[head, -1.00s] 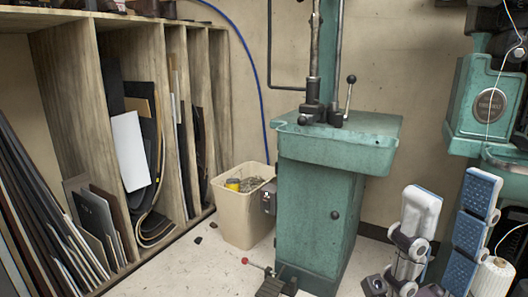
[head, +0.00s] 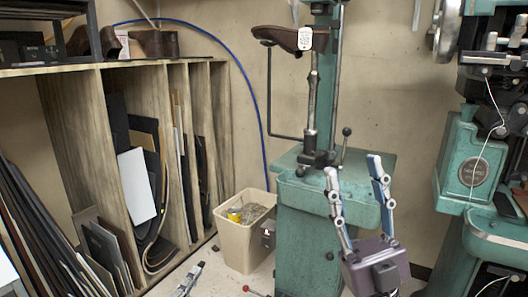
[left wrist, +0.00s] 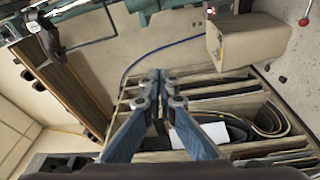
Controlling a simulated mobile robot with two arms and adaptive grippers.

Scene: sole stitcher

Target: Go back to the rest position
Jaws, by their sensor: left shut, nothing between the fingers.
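My right gripper (head: 353,166) is raised in front of the green stitching machine (head: 325,235) in the head view. Its two fingers point up, stand apart and hold nothing. My left gripper (head: 189,279) shows only in part at the bottom edge of the head view, left of the right one. In the left wrist view my left gripper (left wrist: 157,78) has its fingertips together with nothing between them. A brown shoe (head: 280,38) with a white tag sits upside down on top of the machine's post.
A wooden rack (head: 85,130) with sheets in its slots stands at the left. A beige bin (head: 238,245) stands between rack and machine; it also shows in the left wrist view (left wrist: 240,40). Another green machine (head: 465,165) stands at the right. Some floor shows near the bin.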

